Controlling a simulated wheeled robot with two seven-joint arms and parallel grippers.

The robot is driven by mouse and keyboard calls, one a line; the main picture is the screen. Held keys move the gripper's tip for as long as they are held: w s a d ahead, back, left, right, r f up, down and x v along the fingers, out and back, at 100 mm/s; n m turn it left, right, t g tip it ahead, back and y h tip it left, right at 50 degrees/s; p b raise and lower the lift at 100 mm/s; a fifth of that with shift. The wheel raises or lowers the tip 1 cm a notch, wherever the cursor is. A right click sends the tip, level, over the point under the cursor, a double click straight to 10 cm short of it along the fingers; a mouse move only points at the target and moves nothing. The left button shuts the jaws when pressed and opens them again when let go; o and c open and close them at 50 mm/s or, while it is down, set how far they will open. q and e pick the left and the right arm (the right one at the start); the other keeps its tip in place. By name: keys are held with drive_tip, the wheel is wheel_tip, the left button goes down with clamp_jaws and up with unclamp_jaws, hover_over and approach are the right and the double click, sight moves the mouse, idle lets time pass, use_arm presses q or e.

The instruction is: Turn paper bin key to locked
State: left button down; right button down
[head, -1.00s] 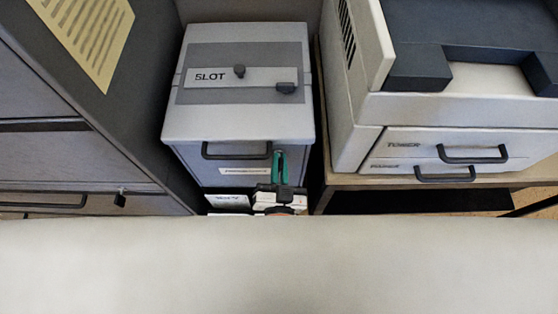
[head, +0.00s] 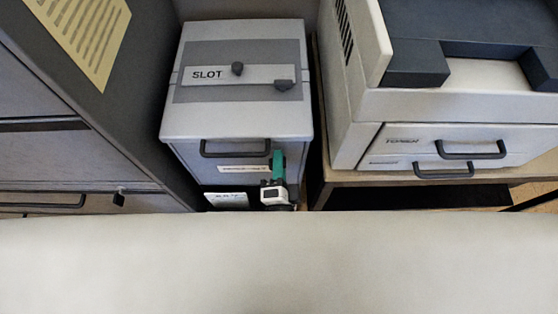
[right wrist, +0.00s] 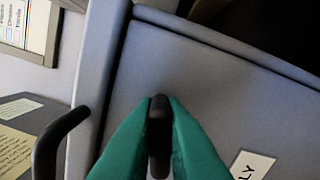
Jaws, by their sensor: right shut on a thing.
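The paper bin (head: 238,125) is a grey box with a lid marked SLOT, standing between a dark cabinet and the printer stand. My right gripper (head: 278,160) is at the right part of the bin's front, below the lid and right of the dark handle (head: 235,152). In the right wrist view its green fingers (right wrist: 160,108) are shut on a black key (right wrist: 159,135), which points at the grey front panel. The lock behind the key is hidden. The panel looks tilted in that view. My left gripper is not in view.
The dark cabinet (head: 150,110) stands close on the left. The printer (head: 450,115) with its drawer handles sits on a wooden stand (head: 345,178) on the right. The gap between bin and stand is narrow. A pale surface fills the bottom of the head view.

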drive_tip(key=shift+f+m+b, duration=0.15)
drive_tip(key=shift+m+b, duration=0.25)
drive_tip(key=shift+m, duration=1.3)
drive_tip(key=c, duration=1.5)
unclamp_jaws()
drive_tip(key=shift+s, duration=0.1)
